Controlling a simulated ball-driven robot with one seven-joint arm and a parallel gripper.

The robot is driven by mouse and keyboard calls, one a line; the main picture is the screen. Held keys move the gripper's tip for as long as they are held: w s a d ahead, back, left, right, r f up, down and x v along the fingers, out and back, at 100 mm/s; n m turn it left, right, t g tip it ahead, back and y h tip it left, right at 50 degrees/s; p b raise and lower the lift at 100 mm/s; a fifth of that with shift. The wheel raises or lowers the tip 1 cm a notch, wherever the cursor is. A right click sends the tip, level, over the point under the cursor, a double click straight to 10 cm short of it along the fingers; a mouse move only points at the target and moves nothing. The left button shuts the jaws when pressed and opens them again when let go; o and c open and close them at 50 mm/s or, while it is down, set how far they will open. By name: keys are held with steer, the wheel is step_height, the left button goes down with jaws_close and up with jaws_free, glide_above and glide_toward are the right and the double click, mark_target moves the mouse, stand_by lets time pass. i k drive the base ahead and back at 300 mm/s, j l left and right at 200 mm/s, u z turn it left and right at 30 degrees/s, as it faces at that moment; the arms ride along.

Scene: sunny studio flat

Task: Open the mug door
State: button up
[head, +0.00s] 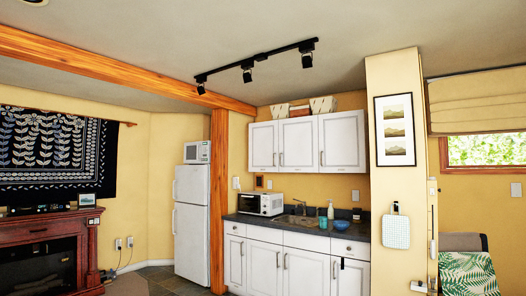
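No door is marked as a mug door, and I cannot tell which one it is. In the head view, the white upper wall cabinet (300,138) has three doors with slim handles, all shut. The white lower cabinet (262,262) below the counter has several doors and drawers, all shut. A small dark upright thing (342,263) shows on the lower cabinet's right part; it is too small to identify. No mug is clearly seen. My gripper is not in view, and the cabinets stand well away across the room.
A white fridge (191,220) and wooden post (218,200) stand left. A wall column (397,180) is right.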

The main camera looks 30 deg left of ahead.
mark_target(263, 136)
steer(key=i+j+u, duration=0.6)
steer(key=i+j, duration=0.2)
steer(key=i+j+u, duration=0.3)
steer(key=i, duration=0.15)
steer(key=i+j+u, duration=0.1)
steer(key=i+u, duration=0.15)
steer(key=i, duration=0.2)
steer(key=i+u, duration=0.3)
steer(key=i, duration=2.75)
steer(key=i+z, duration=0.1)
steer(key=i, duration=0.4)
steer(key=i+j+z, duration=0.1)
steer(key=i, duration=0.35)
steer(key=i+j+z, duration=0.1)
steer(key=i, duration=0.4)
steer(key=i+j+z, duration=0.1)
steer(key=i+j, duration=0.15)
steer(key=i, duration=0.2)
